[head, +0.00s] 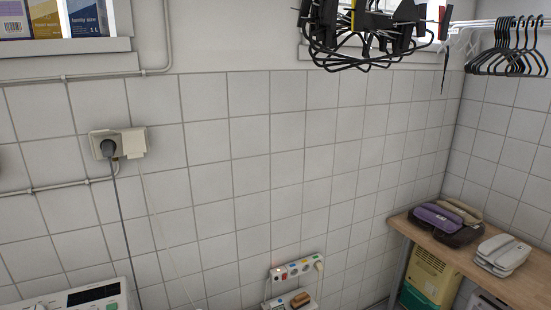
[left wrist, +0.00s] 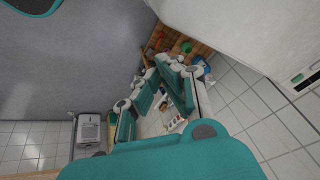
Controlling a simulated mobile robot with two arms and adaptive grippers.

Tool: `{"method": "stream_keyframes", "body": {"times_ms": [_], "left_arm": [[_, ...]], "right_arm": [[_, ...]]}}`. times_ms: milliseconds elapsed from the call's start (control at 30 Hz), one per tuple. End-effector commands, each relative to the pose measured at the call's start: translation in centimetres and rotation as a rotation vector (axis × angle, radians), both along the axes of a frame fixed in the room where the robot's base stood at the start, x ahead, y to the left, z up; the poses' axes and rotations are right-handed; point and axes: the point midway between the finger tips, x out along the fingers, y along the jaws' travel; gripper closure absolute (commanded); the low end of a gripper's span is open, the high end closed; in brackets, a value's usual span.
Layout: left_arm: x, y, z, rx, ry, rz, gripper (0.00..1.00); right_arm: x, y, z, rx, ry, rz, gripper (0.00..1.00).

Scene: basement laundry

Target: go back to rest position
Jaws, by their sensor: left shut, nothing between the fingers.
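My left gripper (left wrist: 164,72) shows in the left wrist view, with its teal and white fingers near the middle. It is shut with nothing held. Neither gripper shows in the head view, and my right gripper is in no view.
A black hanging rack (head: 365,38) hangs at the top, with black hangers (head: 507,60) to its right. A wooden worktop (head: 440,262) bears a purple-topped object (head: 437,218) and a white one (head: 503,252). A white appliance (head: 45,306) stands lower left. The tiled wall has a socket (head: 133,142) and power strip (head: 293,268).

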Motion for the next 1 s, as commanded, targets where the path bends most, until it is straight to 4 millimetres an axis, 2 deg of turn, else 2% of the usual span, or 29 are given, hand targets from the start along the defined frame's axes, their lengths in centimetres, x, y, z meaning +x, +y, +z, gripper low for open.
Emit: {"method": "stream_keyframes", "body": {"times_ms": [100,167,200,333,567,667,767,867,900,1000], "left_arm": [[-3.3,-0.9,-0.6,-0.089,0.075,0.107,1.0],[-4.9,-1.4,-0.7,-0.131,0.113,0.163,1.0],[-5.1,-1.5,-1.4,-0.143,0.127,0.181,1.0],[-4.0,-1.6,-5.1,-0.134,0.136,0.172,1.0],[-3.3,-1.7,-11.6,-0.129,0.161,0.168,1.0],[-3.4,-1.8,-15.1,-0.126,0.175,0.166,1.0],[-3.8,-1.8,-19.5,-0.123,0.193,0.164,1.0],[-5.2,-1.6,-25.2,-0.118,0.218,0.162,1.0],[-6.1,-1.5,-27.7,-0.116,0.229,0.16,1.0],[-8.9,-1.1,-33.6,-0.11,0.256,0.156,1.0]], "right_arm": [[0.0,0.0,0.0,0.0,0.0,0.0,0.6],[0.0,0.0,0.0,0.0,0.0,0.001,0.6],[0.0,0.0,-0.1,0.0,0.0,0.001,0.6],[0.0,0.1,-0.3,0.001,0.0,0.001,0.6],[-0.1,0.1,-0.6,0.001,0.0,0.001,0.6],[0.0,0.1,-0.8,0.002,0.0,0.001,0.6],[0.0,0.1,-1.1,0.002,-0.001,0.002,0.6],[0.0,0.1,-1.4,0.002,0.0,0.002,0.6],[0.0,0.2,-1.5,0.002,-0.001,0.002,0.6],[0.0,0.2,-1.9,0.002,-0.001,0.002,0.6]]}}
